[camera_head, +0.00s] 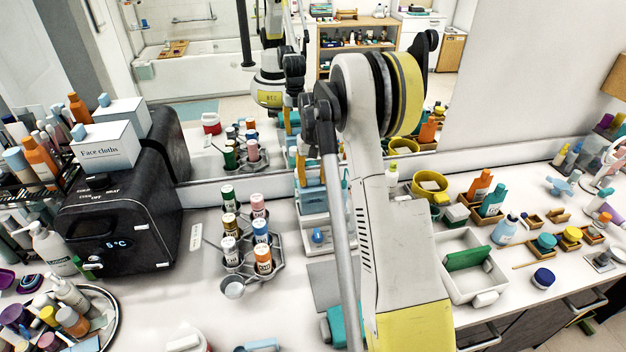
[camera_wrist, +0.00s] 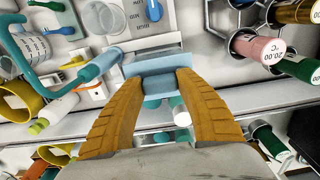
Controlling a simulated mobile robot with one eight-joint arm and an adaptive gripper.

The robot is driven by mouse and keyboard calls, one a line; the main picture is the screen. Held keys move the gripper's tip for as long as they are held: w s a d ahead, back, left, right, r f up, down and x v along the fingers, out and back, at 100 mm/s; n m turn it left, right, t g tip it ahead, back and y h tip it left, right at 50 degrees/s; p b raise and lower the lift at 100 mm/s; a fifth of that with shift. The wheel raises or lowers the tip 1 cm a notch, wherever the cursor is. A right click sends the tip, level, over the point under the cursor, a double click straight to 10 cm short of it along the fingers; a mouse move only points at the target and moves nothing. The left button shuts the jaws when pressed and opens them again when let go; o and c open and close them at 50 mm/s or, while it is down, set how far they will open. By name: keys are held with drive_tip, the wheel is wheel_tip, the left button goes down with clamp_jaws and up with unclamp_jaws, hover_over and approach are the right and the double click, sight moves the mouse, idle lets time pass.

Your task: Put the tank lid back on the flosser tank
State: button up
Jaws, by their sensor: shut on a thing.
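My gripper (camera_wrist: 162,76) points down, with its two orange-brown fingers shut on the light blue tank lid (camera_wrist: 152,62). In the head view my arm hides much of the gripper. The flosser (camera_head: 322,208) is a white unit with a blue knob, standing by the mirror behind my arm. In the wrist view its white front with the blue knob (camera_wrist: 153,11) is beyond the lid. The lid is over or close to the back of the flosser. The tank is mostly hidden under the lid and fingers, so I cannot tell whether they touch.
A rack of several labelled bottles (camera_head: 248,255) stands left of the flosser. Yellow cups (camera_head: 430,186) and a white tray with a green block (camera_head: 468,258) are to the right. The mirror (camera_head: 225,160) rises close behind. A black box (camera_head: 125,225) stands at left.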

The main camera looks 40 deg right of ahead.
drive_tip(key=shift+f, duration=0.3)
drive_tip(key=o, duration=1)
drive_tip(key=shift+o, duration=0.2)
drive_tip(key=shift+r, duration=0.1)
wheel_tip(320, 180, up, 12)
